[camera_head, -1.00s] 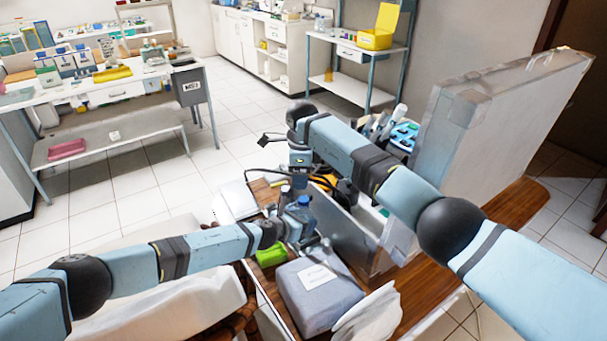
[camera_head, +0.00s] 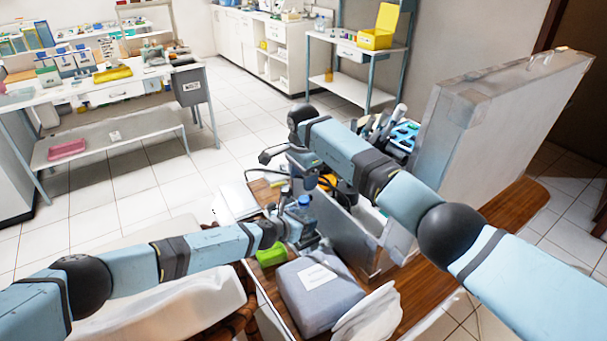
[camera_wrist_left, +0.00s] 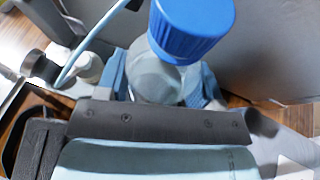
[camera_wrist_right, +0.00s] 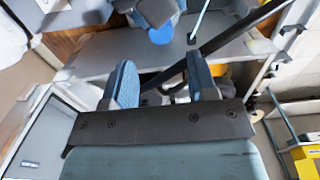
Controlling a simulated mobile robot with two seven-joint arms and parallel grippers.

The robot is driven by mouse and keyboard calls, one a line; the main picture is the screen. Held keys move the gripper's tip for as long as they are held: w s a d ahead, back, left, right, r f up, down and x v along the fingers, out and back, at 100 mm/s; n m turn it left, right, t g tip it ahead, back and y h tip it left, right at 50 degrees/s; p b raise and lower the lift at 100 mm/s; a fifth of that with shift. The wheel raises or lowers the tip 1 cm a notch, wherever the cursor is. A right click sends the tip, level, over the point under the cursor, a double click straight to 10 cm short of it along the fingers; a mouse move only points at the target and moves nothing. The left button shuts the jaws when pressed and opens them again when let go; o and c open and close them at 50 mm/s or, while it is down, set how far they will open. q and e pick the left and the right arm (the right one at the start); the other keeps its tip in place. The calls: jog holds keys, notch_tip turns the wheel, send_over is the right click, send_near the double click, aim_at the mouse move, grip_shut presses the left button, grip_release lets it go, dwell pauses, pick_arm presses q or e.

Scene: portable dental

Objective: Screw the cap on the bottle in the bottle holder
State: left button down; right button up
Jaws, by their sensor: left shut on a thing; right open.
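A clear bottle (camera_wrist_left: 160,75) with a blue cap (camera_wrist_left: 192,25) stands between the fingers of my left gripper (camera_wrist_left: 165,88), which is shut on the bottle. The cap sits over the bottle's mouth; I cannot tell how tightly. In the head view the blue cap (camera_head: 304,200) shows at the end of my left arm, above the grey box. My right gripper (camera_wrist_right: 163,82) is open and empty, with its blue-padded fingers apart. In the right wrist view the blue cap (camera_wrist_right: 161,35) lies beyond the fingertips, not between them. I cannot make out the bottle holder.
A grey box with a white label (camera_head: 318,280) and a green item (camera_head: 270,256) lie near the left gripper. An upright case panel (camera_head: 345,235) stands close on the right.

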aim_at(304, 200)
notch_tip(304, 200, down, 7)
jog(key=shift+f, duration=0.1)
dwell(0.3)
jog(key=c, duration=0.9)
jog(key=shift+m, duration=1.7)
jog(key=shift+c, duration=0.2)
